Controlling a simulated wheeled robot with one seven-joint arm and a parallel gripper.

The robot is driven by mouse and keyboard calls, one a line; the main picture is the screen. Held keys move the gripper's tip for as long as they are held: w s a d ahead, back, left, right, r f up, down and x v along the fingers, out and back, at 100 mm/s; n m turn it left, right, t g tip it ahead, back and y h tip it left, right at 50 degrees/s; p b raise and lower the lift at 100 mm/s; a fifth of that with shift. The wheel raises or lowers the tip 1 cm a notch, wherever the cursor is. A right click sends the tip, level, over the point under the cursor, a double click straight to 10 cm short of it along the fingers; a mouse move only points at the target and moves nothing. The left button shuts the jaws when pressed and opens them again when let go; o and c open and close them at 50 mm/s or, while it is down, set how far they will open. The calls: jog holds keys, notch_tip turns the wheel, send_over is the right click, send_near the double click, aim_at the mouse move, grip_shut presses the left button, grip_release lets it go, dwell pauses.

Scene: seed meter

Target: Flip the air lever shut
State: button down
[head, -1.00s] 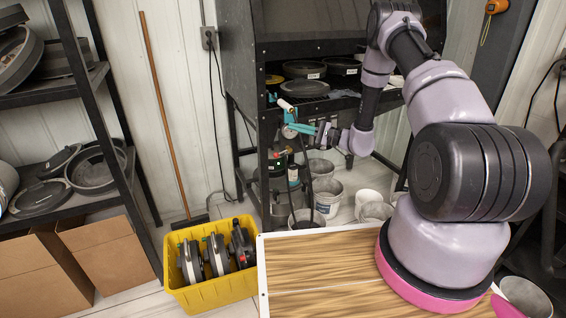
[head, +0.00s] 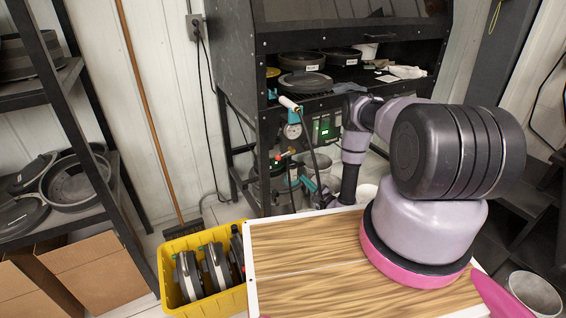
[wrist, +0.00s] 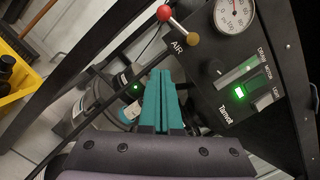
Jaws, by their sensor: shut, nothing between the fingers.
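The air lever's red ball (wrist: 164,13) shows at the top of the wrist view, on a thin rod joined to a brass pivot (wrist: 193,39) beside the "AIR" label on the black panel (wrist: 215,75). The rod slants up and left from the pivot. In the head view the lever's red end (head: 278,157) is small, below the gauge. My gripper (wrist: 160,75) has teal fingers pressed together, empty, below the red ball in the picture and left of the panel, apart from the lever. In the head view my gripper (head: 308,183) is low in front of the stand, partly hard to make out.
A pressure gauge (wrist: 234,14) and a lit green switch (wrist: 240,90) sit on the panel. A hose hangs beside the lever. A yellow crate (head: 215,300) with wheel-like parts stands left of the wooden tabletop (head: 310,275). Buckets stand under the black cabinet (head: 225,60).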

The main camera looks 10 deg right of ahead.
aim_at(285, 154)
jog(key=w+a+r, duration=0.3)
jog(key=w+a, duration=0.3)
jog(key=w, duration=0.2)
jog(key=shift+a+r, duration=0.3)
jog(key=shift+r, duration=0.1)
jog(key=shift+s+a+r+m+t, duration=0.15)
jog(key=shift+a+r+m, duration=0.15)
jog(key=shift+m, duration=0.55)
jog(key=shift+w+a+r+m+t, duration=0.15)
jog(key=shift+r+m, duration=0.15)
jog(key=shift+m, duration=0.55)
jog(key=shift+s+d+f, duration=0.1)
jog(key=shift+s, duration=0.05)
